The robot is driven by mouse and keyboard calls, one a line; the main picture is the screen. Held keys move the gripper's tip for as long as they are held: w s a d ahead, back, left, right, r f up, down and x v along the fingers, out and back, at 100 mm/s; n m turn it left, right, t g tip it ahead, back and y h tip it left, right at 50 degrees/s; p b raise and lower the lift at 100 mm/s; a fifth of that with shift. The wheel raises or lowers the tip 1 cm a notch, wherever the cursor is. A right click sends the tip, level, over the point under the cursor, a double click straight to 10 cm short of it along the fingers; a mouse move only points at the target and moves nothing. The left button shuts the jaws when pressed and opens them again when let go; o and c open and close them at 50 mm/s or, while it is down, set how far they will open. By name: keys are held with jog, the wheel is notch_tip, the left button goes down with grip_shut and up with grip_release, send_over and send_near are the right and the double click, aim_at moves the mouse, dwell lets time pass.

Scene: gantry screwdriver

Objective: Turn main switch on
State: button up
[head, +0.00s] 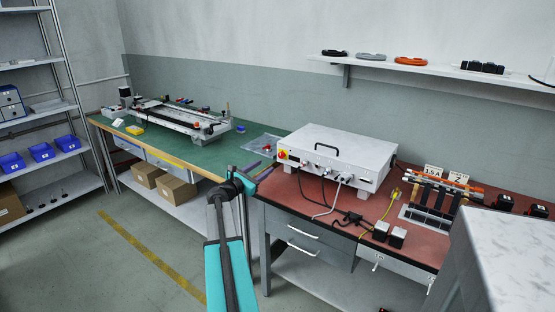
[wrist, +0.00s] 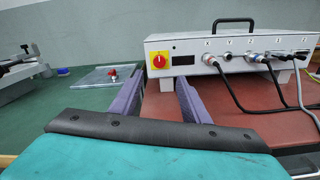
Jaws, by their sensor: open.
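The main switch (wrist: 159,61) is a red rotary knob on a yellow square plate at the left end of the white control box's front. It also shows in the head view (head: 282,155). The white control box (head: 338,150) stands on the red-topped bench. My gripper (wrist: 158,83) has two purple fingers, spread apart with nothing between them. In the wrist view the switch appears ahead, between and just above the fingertips. The fingers look apart from the switch and low, close over the bench tops.
Several cables (wrist: 262,72) plug into the box front right of the switch. A gantry rig (head: 175,118) stands farther left. A tool rack (head: 440,195) stands right of the box.

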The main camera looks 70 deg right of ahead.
aim_at(280, 156)
jog(key=shift+x, duration=5.55)
jog(key=c, duration=1)
jog(key=shift+d, duration=0.15)
jog(key=shift+c, duration=0.3)
jog(key=shift+f, duration=0.1)
